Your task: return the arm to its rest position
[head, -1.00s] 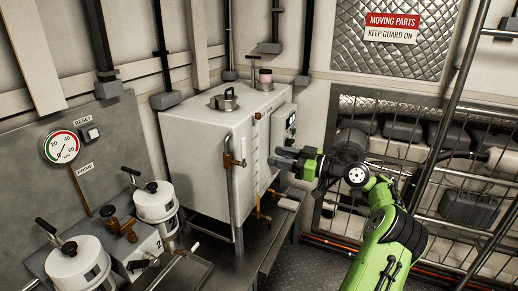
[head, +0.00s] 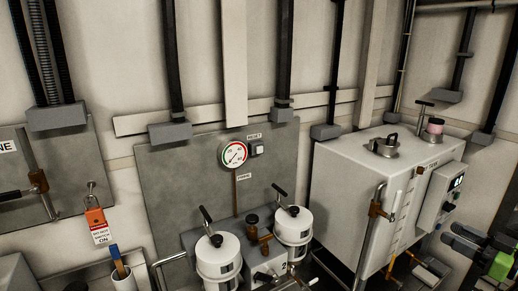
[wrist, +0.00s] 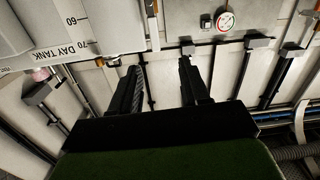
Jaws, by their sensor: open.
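My gripper (head: 462,240) shows at the right edge of the head view, with dark fingers and a green body. It is in front of the white day tank's control box, and I cannot tell the gap between them. Most of my arm is outside the head view. In the wrist view my gripper (wrist: 163,88) has its two dark fingers spread apart, with nothing between them. Past the fingers are the wall and pipes, and the day tank (wrist: 85,30) fills the upper left.
The white day tank (head: 345,185) stands at the right. Two white canisters (head: 218,262) (head: 293,228) stand at the lower middle, below a pressure gauge (head: 233,153).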

